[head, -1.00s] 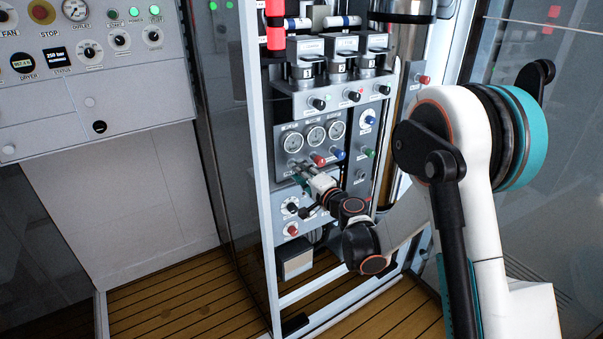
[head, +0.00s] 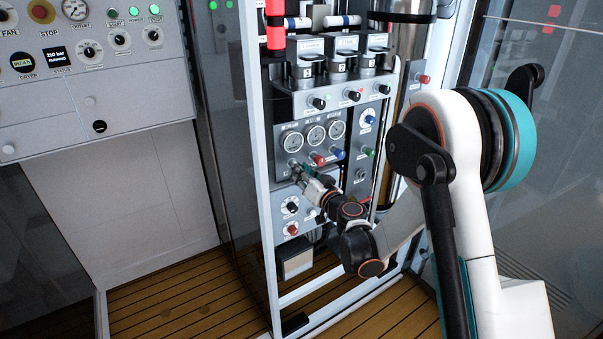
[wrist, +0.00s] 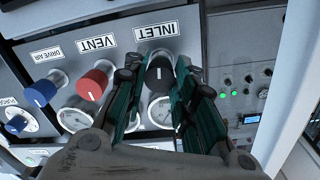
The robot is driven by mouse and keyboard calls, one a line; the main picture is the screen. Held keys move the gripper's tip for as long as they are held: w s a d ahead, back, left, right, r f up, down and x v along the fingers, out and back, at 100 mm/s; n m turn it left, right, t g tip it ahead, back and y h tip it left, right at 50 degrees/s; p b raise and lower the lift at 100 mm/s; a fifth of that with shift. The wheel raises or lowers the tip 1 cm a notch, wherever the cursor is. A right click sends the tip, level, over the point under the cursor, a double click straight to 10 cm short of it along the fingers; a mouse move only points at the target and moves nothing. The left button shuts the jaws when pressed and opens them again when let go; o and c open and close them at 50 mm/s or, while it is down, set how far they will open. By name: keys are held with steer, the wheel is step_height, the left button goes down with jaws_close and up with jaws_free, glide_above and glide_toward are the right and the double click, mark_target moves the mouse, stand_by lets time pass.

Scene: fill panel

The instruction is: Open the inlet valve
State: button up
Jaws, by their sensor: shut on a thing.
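The inlet valve is a black knob (wrist: 159,75) below the INLET label (wrist: 158,29) in the wrist view, where the picture is turned upside down. My gripper (wrist: 160,82) has its two green fingers on either side of this knob and is shut on it. In the head view my gripper (head: 299,171) reaches the panel under the left gauge, and its fingers cover most of the knob. A white mark shows on the knob's face.
The red VENT knob (wrist: 92,84) and blue DRIVE AIR knob (wrist: 42,91) sit close beside the inlet knob. Three gauges (head: 315,136) are above them on the panel. The rack's upright frame post (head: 258,150) stands left of my gripper.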

steer(key=n, duration=1.4)
steer(key=shift+d+y, duration=0.1)
steer(key=shift+y, duration=0.3)
steer(key=shift+n, duration=0.4)
steer(key=o, duration=1.1)
steer(key=shift+c, duration=0.2)
steer(key=v, duration=0.7)
steer(key=shift+s+f, duration=0.2)
steer(key=shift+d, duration=0.15)
